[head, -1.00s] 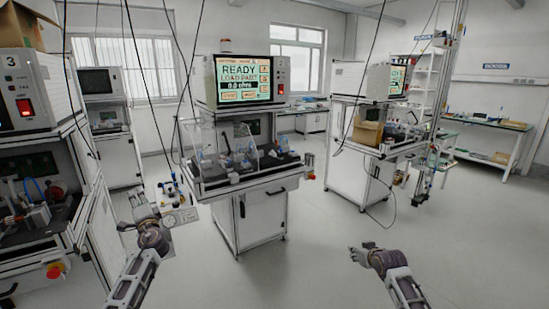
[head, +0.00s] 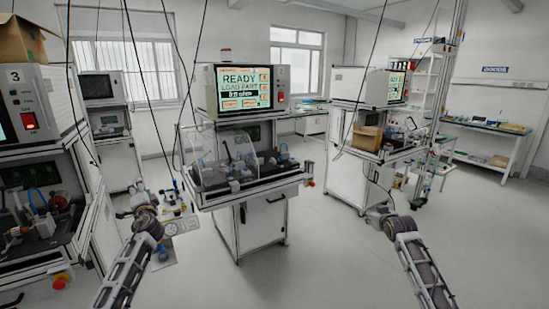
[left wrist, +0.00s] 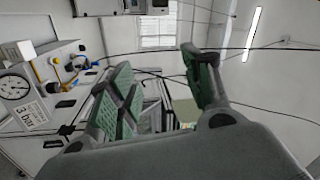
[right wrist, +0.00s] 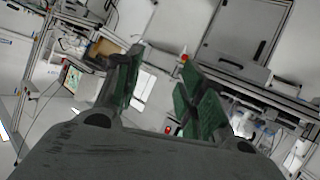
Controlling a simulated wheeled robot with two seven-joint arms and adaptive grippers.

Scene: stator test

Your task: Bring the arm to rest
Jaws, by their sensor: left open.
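My left arm comes in from the lower left of the head view. My left gripper (head: 138,200) is in the air left of the middle test station. In the left wrist view the left gripper (left wrist: 160,80) is open, its green-padded fingers wide apart with nothing between them. My right arm comes in from the lower right of the head view. My right gripper (head: 376,212) is in the air over the floor, in front of the right station. In the right wrist view the right gripper (right wrist: 157,85) is open, with a gap between its green-padded fingers and nothing held.
The middle test station (head: 262,220) has a screen (head: 243,87) reading READY LOAD PART. A station marked 3 (head: 40,110) stands close at left. The right station (head: 345,180) carries a cardboard box (head: 367,137). The floor (head: 310,260) between my arms is clear.

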